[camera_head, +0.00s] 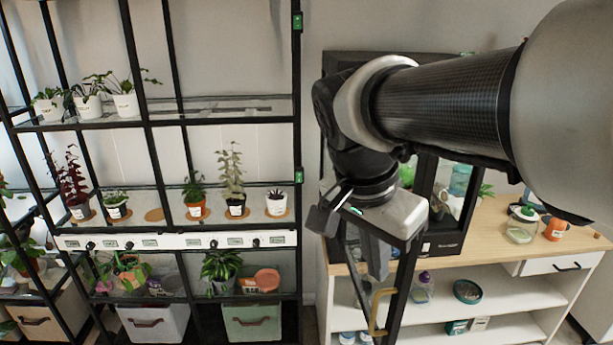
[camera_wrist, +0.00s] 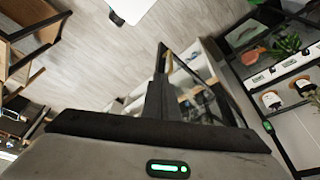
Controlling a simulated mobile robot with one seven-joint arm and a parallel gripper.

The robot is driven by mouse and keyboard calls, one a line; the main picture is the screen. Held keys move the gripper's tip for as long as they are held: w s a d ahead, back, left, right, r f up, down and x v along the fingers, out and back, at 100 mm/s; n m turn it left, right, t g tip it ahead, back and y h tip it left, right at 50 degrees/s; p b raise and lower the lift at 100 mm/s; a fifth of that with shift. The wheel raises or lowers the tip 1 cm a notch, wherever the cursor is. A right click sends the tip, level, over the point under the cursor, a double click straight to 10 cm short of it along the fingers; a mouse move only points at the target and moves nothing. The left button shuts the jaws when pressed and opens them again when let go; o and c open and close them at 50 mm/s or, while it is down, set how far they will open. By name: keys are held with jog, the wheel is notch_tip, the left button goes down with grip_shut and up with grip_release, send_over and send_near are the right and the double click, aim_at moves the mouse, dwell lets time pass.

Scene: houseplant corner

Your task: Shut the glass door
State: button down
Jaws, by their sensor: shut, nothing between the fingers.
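The glass door (camera_head: 402,285) has a black frame and stands swung open from the black cabinet (camera_head: 445,243) on the wooden counter. It juts out in front of the counter, nearly edge-on in the head view. A brass handle (camera_head: 380,312) is on its lower part. My gripper (camera_head: 377,275) points down by the door, its fingers shut and empty, just above the handle in the picture. I cannot tell whether it touches the door. In the wrist view the fingers (camera_wrist: 161,55) stand together, with a dark frame to their right. My arm hides much of the cabinet.
A black shelf rack (camera_head: 298,150) with potted plants stands on the left. The wooden counter (camera_head: 490,235) holds a glass jar (camera_head: 520,224) and an orange pot (camera_head: 556,229) at the right. White shelves (camera_head: 480,285) below hold small items. Open floor (camera_wrist: 100,60) shows in the wrist view.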

jog(key=w+a+m+g+h, duration=0.1)
jog(key=w+a+m+g, duration=0.15)
jog(key=w+m, duration=0.3)
jog(key=m+p, duration=0.1)
send_over(390, 279)
jog(key=s+a, duration=0.2)
jog(key=s, duration=0.3)
jog(key=shift+t+h, duration=0.3)
jog(key=shift+t, duration=0.15)
jog(key=shift+s+a+f, duration=0.1)
jog(key=shift+f, duration=2.45)
jog(key=shift+a+f, duration=0.1)
jog(key=shift+f, duration=2.4)
